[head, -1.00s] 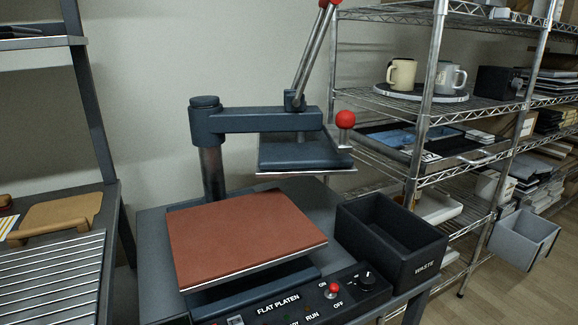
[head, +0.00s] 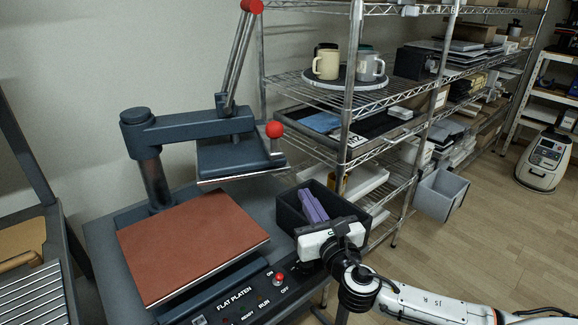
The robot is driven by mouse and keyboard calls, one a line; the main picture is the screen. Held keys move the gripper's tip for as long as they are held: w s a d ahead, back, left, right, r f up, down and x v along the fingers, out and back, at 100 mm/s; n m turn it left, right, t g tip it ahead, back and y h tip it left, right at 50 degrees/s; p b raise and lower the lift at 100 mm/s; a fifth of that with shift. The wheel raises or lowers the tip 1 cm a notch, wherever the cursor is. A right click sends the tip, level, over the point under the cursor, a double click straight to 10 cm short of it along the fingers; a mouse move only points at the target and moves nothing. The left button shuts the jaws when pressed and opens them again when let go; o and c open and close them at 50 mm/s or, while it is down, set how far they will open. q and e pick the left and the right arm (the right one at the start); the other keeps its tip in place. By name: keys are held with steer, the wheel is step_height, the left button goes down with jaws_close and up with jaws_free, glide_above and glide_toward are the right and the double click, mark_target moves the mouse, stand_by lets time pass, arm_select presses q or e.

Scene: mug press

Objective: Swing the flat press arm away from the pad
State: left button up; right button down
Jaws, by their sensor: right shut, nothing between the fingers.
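The flat press arm (head: 195,127) is a dark blue beam reaching right from its post, with a dark upper plate (head: 232,158) hanging under its right end. A red ball knob (head: 274,130) stands at the plate's right corner. The plate hangs raised behind the right back part of the reddish-brown pad (head: 190,245), whose top shows almost fully bare. My right gripper (head: 309,192) is shut and empty, with purple fingers pointing up over the waste bin, below and right of the red knob and apart from it. My left gripper is out of view.
The black waste bin (head: 291,213) stands right of the pad, partly hidden by my gripper. A control panel (head: 250,294) with a red switch is at the front. A tall lever with red ends rises from the arm. A wire shelf (head: 348,130) with mugs stands close on the right.

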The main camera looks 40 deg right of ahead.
mark_target(285, 162)
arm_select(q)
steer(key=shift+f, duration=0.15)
arm_select(e)
steer(key=x, duration=1.3)
steer(key=shift+w+d, duration=0.1)
steer(key=shift+w, duration=0.25)
